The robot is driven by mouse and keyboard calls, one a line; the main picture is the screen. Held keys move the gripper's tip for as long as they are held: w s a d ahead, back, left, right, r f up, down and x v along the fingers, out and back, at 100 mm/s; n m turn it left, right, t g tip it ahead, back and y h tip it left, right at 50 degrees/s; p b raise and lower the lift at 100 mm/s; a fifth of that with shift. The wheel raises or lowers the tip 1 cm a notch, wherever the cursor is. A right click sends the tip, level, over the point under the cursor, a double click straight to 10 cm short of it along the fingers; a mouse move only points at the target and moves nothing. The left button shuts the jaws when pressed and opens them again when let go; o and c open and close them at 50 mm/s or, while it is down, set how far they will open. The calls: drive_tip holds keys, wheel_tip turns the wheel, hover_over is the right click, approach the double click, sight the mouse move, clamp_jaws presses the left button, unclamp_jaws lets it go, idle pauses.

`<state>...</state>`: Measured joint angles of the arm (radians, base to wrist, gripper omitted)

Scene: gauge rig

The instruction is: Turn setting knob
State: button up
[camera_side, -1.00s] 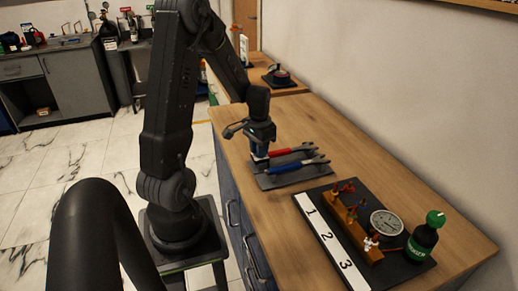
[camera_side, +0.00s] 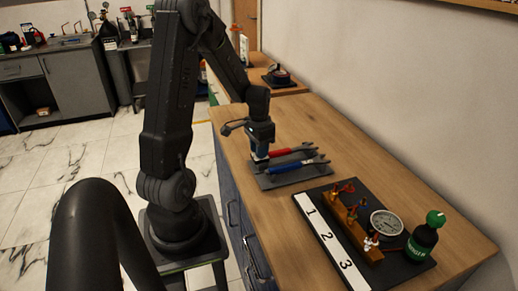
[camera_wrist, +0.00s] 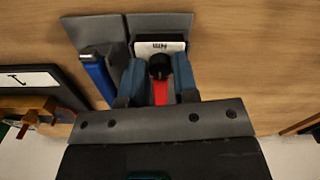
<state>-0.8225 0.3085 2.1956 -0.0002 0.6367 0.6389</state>
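In the side view, my gripper (camera_side: 261,143) is low over the left end of a dark tool tray (camera_side: 265,183). In the wrist view, its blue fingers (camera_wrist: 160,82) stand on both sides of a red-handled tool (camera_wrist: 160,94) with a round dark end. I cannot tell whether they touch it. A blue-handled tool (camera_wrist: 98,78) lies beside it. The gauge rig (camera_side: 325,190) is nearer the camera and to the right, away from my gripper. It has a round gauge (camera_side: 386,224), several small valves (camera_side: 346,187), and a green bottle (camera_side: 422,243) with a green knob (camera_side: 436,218) on top.
A white strip marked 1, 2, 3 (camera_side: 329,242) runs along the rig's left side. The wooden bench (camera_side: 300,115) is clear behind the tray. A wall borders the bench on the right. Another dark item (camera_side: 279,77) stands at the far end.

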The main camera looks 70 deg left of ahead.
drive_tip(key=o, duration=0.3)
wheel_tip(320, 180, up, 14)
drive_tip(key=shift+f, duration=0.1)
idle(0.5)
drive_tip(key=shift+d, duration=0.1)
drive_tip(key=s+d+r+t, duration=0.1)
drive_tip(key=s+d+t, duration=0.1)
drive_tip(key=d, duration=0.6)
drive_tip(key=s+d+r+m+t, duration=0.1)
drive_tip(key=s+d+r, duration=0.1)
drive_tip(key=d, duration=0.7)
drive_tip(key=s+d+r+m+t, duration=0.1)
drive_tip(key=s+d+r+t, duration=0.1)
drive_tip(key=d, duration=0.7)
drive_tip(key=shift+s+t, duration=0.1)
drive_tip(key=shift+t, duration=0.2)
